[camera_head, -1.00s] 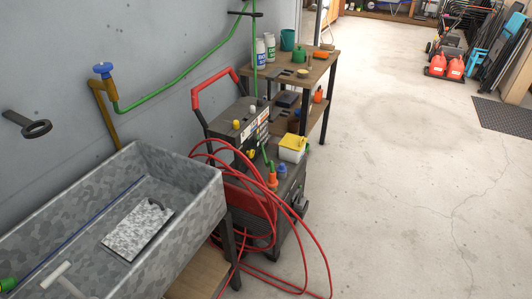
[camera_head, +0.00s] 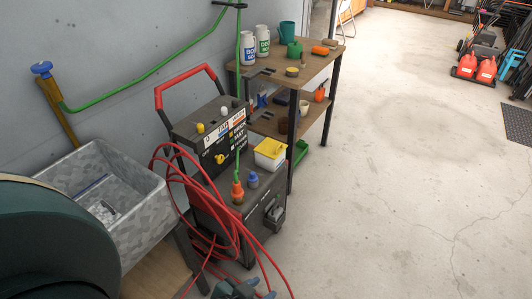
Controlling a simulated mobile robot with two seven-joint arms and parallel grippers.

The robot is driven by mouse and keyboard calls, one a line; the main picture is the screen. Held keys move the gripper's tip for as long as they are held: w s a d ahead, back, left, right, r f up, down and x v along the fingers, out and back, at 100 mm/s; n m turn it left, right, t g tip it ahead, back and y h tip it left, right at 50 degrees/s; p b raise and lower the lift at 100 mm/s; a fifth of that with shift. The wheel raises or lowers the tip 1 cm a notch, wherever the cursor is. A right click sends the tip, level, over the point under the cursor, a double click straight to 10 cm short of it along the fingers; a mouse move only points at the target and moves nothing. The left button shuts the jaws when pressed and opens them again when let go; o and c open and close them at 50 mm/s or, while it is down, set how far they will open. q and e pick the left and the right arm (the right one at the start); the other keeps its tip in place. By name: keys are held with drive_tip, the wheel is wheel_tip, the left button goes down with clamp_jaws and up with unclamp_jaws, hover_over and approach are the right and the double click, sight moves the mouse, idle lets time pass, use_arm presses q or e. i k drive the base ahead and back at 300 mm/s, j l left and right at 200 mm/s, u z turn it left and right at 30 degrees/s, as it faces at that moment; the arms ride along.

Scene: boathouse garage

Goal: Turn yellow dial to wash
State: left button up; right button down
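The dark wash machine (camera_head: 200,120) stands beside the stone sink. A yellow dial (camera_head: 220,158) sits on its front face, under a lettered label strip (camera_head: 225,133); the small words are hard to read. A second yellow knob (camera_head: 200,128) and a white knob (camera_head: 223,111) stand on the upper panel. My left gripper (camera_head: 262,288) shows at the bottom edge, partly cut off. Its fingertips look apart and empty, below and in front of the machine, clear of the dial. My dark green arm covers the lower left. My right gripper is out of view.
A red hose (camera_head: 172,180) loops around the machine's left and front. A wooden shelf (camera_head: 318,63) stands behind.

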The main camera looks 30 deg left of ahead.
sight(219, 158)
drive_tip(key=i+l+z, duration=0.3)
drive_tip(key=i, duration=0.35)
drive_tip(key=i+l+z, duration=0.1)
drive_tip(key=i+z, duration=0.2)
drive_tip(key=i, duration=0.4)
drive_tip(key=i+u, duration=0.3)
drive_tip(key=u, duration=0.15)
drive_tip(key=i+u, duration=0.45)
drive_tip(key=i+l+u, duration=0.15)
drive_tip(key=u, duration=0.25)
drive_tip(key=i+u, duration=0.15)
drive_tip(key=u, duration=0.25)
drive_tip(key=i+u, duration=0.2)
drive_tip(key=u, duration=0.2)
drive_tip(key=i+u, duration=0.15)
drive_tip(key=u, duration=0.25)
drive_tip(key=i+l+u, duration=0.15)
drive_tip(key=u, duration=0.25)
drive_tip(key=i+l+u, duration=0.2)
drive_tip(key=u, duration=0.2)
drive_tip(key=i+l, duration=0.05)
drive_tip(key=i, duration=0.05)
